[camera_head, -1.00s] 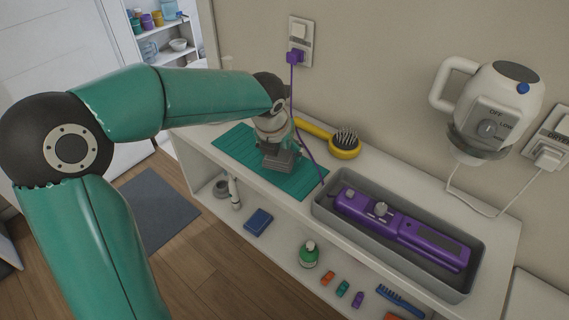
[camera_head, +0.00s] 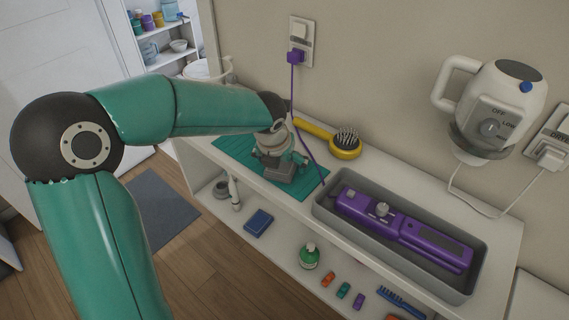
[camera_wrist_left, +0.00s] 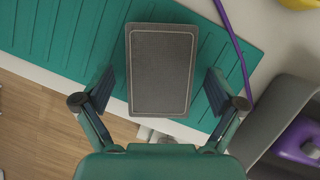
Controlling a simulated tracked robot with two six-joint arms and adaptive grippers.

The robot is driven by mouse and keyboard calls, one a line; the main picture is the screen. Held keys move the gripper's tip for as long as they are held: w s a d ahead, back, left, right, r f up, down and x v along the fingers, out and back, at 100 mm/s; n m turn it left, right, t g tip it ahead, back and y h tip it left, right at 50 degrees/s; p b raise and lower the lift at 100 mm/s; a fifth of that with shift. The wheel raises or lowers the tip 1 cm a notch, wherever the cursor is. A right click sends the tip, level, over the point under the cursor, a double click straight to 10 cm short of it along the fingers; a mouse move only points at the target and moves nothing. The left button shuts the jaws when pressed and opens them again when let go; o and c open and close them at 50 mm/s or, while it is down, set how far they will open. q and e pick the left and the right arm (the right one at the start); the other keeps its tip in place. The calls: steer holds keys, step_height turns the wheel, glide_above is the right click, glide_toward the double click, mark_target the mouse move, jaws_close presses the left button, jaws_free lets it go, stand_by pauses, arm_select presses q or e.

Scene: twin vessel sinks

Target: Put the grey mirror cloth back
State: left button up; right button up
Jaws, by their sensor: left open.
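The grey mirror cloth (camera_wrist_left: 160,70) is a flat dark grey rectangle with a pale line around its border. In the left wrist view it lies between the fingers of my left gripper (camera_wrist_left: 160,88), over the ribbed teal mat (camera_wrist_left: 60,35). The fingers are spread wide, with a gap on each side of the cloth. In the head view my open left gripper (camera_head: 280,158) is low over the mat (camera_head: 308,186). The grey shape just below it (camera_head: 280,172) looks like the cloth. Its exact contact with the mat is hard to see. My right gripper is not in view.
A purple cord (camera_head: 305,140) runs down close beside the gripper. A yellow hairbrush (camera_head: 344,146) lies behind. A grey tray (camera_head: 400,258) holding a purple styling tool (camera_head: 405,230) stands to the right. Small items, including a green bottle (camera_head: 309,256), sit on the lower shelf.

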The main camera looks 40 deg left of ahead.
arm_select(q)
steer(key=v, duration=1.2)
steer(key=shift+p, duration=0.35)
steer(key=shift+r, duration=0.1)
